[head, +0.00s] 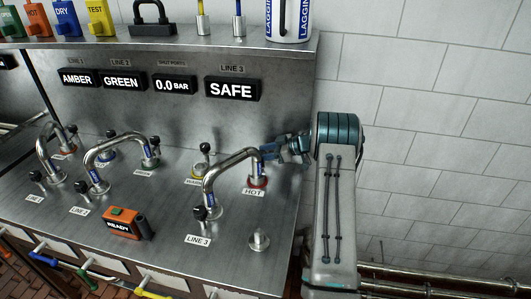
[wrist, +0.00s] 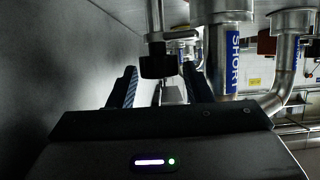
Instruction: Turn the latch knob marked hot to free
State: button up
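The HOT label (head: 254,192) sits on the bench in front of a red-ringed port (head: 258,182), where one end of the line 3 metal hose pipe (head: 228,165) comes down. The hot latch knob is hidden behind my gripper in the head view. In the wrist view a black knob (wrist: 158,66) on a metal stem stands between and just ahead of my fingertips. My gripper (head: 270,151) is at the pipe's upper right end; its fingers (wrist: 160,72) are spread, with gaps beside the knob. I cannot tell whether either touches it.
A pipe with a blue SHORT band (wrist: 232,60) stands close to the right finger. The line 3 display (head: 231,89) reads SAFE. A black-knobbed latch (head: 205,148) stands left of the pipe. An orange READY box (head: 121,223) and a metal peg (head: 259,240) are nearer the front.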

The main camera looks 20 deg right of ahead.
jog(key=b+v, duration=0.2)
jog(key=v, duration=1.1)
jog(key=shift+s+d+r, duration=0.15)
jog(key=shift+d+r, duration=0.05)
jog(key=shift+d, duration=0.1)
